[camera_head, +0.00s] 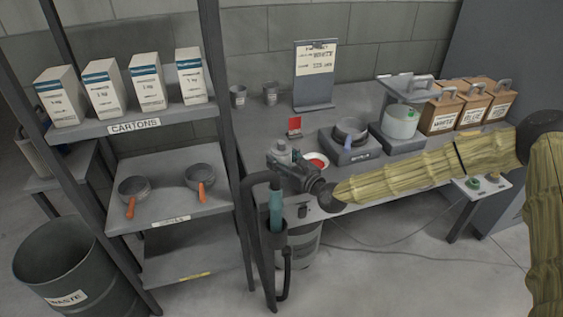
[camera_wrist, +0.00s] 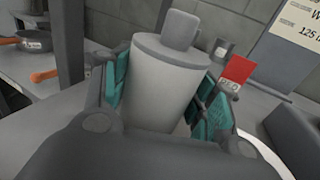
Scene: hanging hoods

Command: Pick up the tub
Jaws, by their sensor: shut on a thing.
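The tub (camera_wrist: 165,85) is a pale grey cylinder with a darker grey lid and a knob on top. It stands between the teal pads of my gripper (camera_wrist: 160,95) in the wrist view, one pad on each side, and my gripper is shut on it. In the head view the tub's lid (camera_head: 281,148) shows above my gripper (camera_head: 285,163) at the left front of the bench. The tub's lower part is hidden there, and I cannot tell whether its base touches the bench.
A round dish with red contents (camera_head: 316,161) is just right of my gripper. A red card (camera_head: 294,124) stands behind. A scale with a pan (camera_head: 350,130), a pale pot (camera_head: 400,122) and labelled boxes (camera_head: 440,113) are further right. A shelf with cartons (camera_head: 103,88) is at left.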

